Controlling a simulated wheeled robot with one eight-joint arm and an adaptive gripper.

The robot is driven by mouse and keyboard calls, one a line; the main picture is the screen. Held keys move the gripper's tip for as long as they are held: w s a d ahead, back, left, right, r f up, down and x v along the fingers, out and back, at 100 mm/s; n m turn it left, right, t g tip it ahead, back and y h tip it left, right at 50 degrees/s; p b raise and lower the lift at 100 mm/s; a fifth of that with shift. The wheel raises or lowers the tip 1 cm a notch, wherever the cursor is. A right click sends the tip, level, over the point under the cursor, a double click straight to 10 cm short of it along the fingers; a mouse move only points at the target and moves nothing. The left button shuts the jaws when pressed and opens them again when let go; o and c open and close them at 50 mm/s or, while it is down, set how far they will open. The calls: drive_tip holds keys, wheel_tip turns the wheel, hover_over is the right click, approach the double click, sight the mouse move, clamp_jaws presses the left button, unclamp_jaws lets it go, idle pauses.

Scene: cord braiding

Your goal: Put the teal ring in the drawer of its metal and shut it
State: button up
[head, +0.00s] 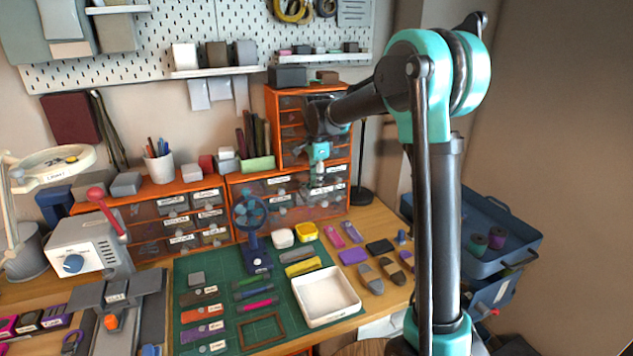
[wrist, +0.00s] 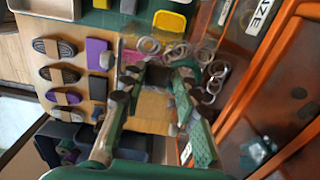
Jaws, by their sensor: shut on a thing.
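My gripper (head: 318,168) is low in front of the orange drawer cabinet (head: 273,100), pointing down. In the wrist view my gripper (wrist: 158,76) is shut, with a greenish ring (wrist: 179,52) at its fingertips. I take this to be the teal ring; the fingers partly hide it. Several pale metal rings (wrist: 217,70) lie just beyond the fingertips, seemingly in an open clear drawer (wrist: 204,28). A label ending in "AZE" (wrist: 262,17) shows beside it. I cannot read the full label or tell the drawer's metal.
A green cutting mat (head: 215,268) holds a white tray (head: 326,296) and a blue fan (head: 252,228). Yellow and white boxes (head: 306,231) stand close below the drawers. A grey-blue bin (head: 500,232) stands at the right.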

drive_tip(key=shift+f, duration=0.3)
idle(0.5)
drive_tip(key=o, duration=1)
drive_tip(key=shift+o, duration=0.2)
